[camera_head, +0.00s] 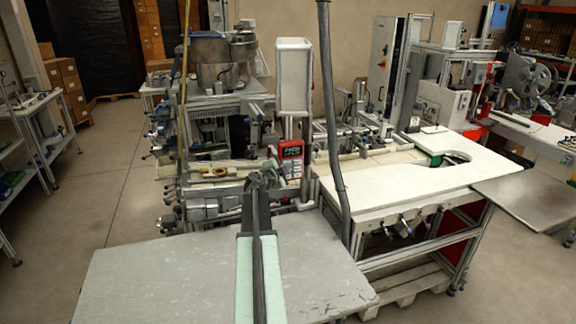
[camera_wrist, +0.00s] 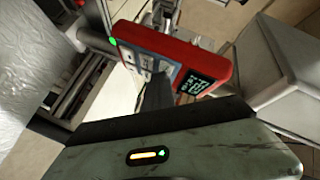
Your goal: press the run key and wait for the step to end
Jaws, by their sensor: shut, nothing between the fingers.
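A red control unit (camera_head: 291,152) with a dark display and pale keys stands upright just right of my gripper in the head view. In the wrist view the red unit (camera_wrist: 172,42) is tilted, with a lit display (camera_wrist: 194,86), a blue-grey key panel and a green light (camera_wrist: 113,41) at one corner. My gripper (camera_head: 264,176) is shut and empty. Its dark fingers (camera_wrist: 156,95) reach over the key panel in the wrist view and hide some keys. I cannot tell whether the tip touches a key, which key is the run key, or what the display reads.
A grey table (camera_head: 140,285) lies below my arm. A white-topped bench (camera_head: 390,185) stands to the right, and a grey hose (camera_head: 331,110) hangs beside the unit. A tall white box (camera_head: 293,75) rises behind it. The floor at left (camera_head: 110,190) is clear.

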